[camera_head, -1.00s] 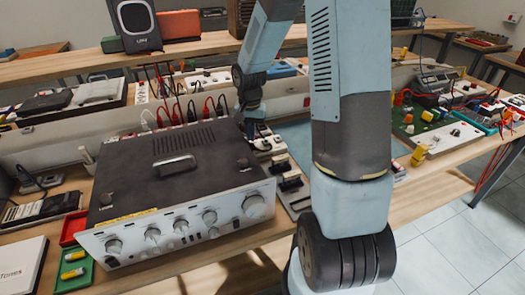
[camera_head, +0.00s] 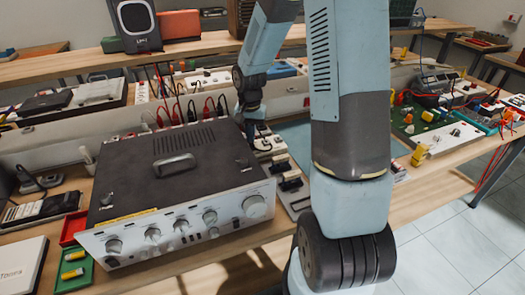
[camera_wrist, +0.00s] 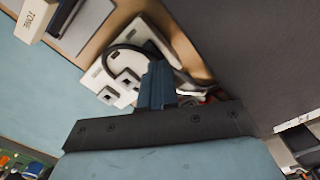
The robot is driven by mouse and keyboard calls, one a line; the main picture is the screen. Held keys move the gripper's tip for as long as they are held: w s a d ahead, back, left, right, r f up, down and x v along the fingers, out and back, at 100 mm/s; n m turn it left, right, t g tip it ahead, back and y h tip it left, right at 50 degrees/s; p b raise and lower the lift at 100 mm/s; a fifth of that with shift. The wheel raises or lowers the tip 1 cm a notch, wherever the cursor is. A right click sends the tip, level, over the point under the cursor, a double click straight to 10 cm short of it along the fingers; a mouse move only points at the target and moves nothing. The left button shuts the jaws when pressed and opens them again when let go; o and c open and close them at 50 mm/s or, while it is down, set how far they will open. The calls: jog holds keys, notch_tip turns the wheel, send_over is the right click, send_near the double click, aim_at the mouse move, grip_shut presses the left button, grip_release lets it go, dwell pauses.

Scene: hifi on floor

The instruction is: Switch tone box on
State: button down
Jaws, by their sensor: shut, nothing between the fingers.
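A cream box with the letters TONE (camera_wrist: 36,18) is at the top left corner of the wrist view, only partly in frame. I cannot make it out in the head view, where my arm covers part of the bench. My gripper (camera_wrist: 158,82) is shut and empty in the wrist view. Its fingertips are over or close to a white unit (camera_wrist: 122,88) with square switches and a dark cable; contact is unclear. In the head view my gripper (camera_head: 254,130) is behind the right rear corner of the large amplifier, partly hidden.
The black amplifier (camera_head: 165,165) with a silver knobbed front fills the left of the bench, close beside my gripper. Red and black leads (camera_head: 190,112) stand behind it. A green circuit board (camera_head: 425,128) with parts lies at the right.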

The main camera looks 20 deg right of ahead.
notch_tip(320, 180, up, 7)
dwell(0.9)
dwell(0.4)
jog(key=s+r+n+t, duration=0.3)
jog(key=s+r, duration=1)
jog(key=r, duration=0.2)
jog(key=s+a+r+n+t, duration=0.1)
jog(key=s+r, duration=0.4)
jog(key=s, duration=0.8)
jog(key=shift+n+t, duration=0.8)
jog(key=shift+n, duration=0.2)
